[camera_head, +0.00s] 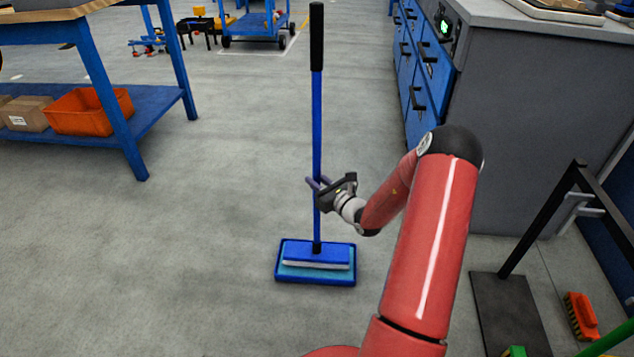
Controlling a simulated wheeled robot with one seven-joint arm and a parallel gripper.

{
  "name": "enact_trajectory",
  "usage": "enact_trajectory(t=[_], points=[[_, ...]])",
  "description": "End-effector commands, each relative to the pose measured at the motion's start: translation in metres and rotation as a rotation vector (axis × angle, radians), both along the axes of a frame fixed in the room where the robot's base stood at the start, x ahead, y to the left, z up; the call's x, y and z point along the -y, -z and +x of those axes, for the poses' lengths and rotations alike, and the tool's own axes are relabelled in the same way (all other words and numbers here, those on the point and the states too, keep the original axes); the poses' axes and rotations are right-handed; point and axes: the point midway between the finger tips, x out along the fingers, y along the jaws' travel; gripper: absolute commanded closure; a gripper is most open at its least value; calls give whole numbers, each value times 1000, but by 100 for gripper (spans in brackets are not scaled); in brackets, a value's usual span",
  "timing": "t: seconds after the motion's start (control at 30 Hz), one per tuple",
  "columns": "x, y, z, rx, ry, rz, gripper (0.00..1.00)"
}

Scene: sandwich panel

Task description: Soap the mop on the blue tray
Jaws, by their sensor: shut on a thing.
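The mop stands upright near the middle of the head view, with a blue pole (316,115), a black grip at its top and a flat blue head (317,255) with a pale lower edge. The mop head is over the blue tray (283,279), within its rim; I cannot tell whether it touches the tray's bottom. The tray lies on the floor and its inside looks teal. My gripper (318,190) is shut on the mop's pole, around its lower-middle part, reaching in from the right.
A blue-legged workbench (105,85) with an orange bin (90,112) and cardboard boxes (27,113) stands at left. Blue drawers (425,75) and a grey counter (540,120) stand at right. A black stand (512,315) and an orange brush (580,315) are lower right. The floor left of the tray is clear.

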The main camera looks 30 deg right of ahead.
Motion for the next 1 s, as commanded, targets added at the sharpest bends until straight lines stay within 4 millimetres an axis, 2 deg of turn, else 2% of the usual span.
enact_trajectory(t=[0.03,0.3,0.9,1.0], points=[[0,-9,0,3,0,0,100],[0,-30,0,3,0,-1,100],[0,-76,0,2,-1,-1,100],[0,-78,0,2,0,0,100]])
